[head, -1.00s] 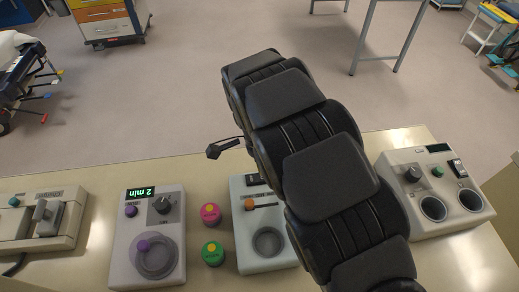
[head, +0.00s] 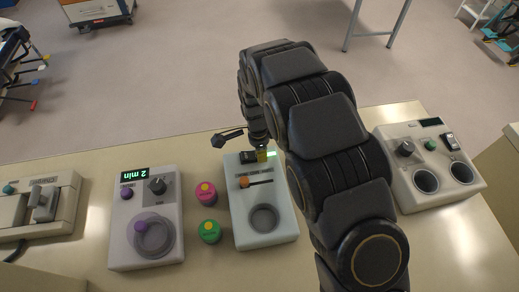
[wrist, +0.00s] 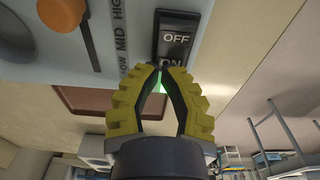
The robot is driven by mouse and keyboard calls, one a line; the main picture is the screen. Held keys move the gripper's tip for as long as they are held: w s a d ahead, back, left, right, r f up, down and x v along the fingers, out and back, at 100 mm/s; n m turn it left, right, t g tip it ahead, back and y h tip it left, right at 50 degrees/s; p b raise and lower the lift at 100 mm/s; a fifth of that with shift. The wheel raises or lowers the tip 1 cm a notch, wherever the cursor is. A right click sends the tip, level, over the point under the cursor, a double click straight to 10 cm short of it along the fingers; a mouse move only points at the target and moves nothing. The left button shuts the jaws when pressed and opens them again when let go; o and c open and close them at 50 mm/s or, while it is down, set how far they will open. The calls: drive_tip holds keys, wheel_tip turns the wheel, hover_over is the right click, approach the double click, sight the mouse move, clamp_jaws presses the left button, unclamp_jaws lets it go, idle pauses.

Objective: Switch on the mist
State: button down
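The pale unit with an orange slider (head: 262,182) and a round cup stands in the middle of the counter. Its black rocker switch (wrist: 178,42), marked OFF and ON, is close in the wrist view, and part of it shows in the head view (head: 247,157). My gripper (wrist: 161,70) has its yellow fingertips together at the ON end, touching or nearly so; I cannot tell which. It points down at the unit's far edge in the head view (head: 262,157). A green glow shows beside and between the fingers. The exact tilt of the rocker is unclear.
A two-cup unit (head: 428,165) stands at the right. A lever device (head: 38,205) is at the far left.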

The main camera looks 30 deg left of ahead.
drive_tip(key=shift+a+r, duration=0.1)
drive_tip(key=shift+r, duration=0.15)
drive_tip(key=shift+r, duration=0.65)
wheel_tip(320, 180, up, 14)
drive_tip(key=w+d, duration=0.1)
drive_tip(key=shift+w+d, duration=0.25)
drive_tip(key=shift+d, duration=0.05)
idle(0.5)
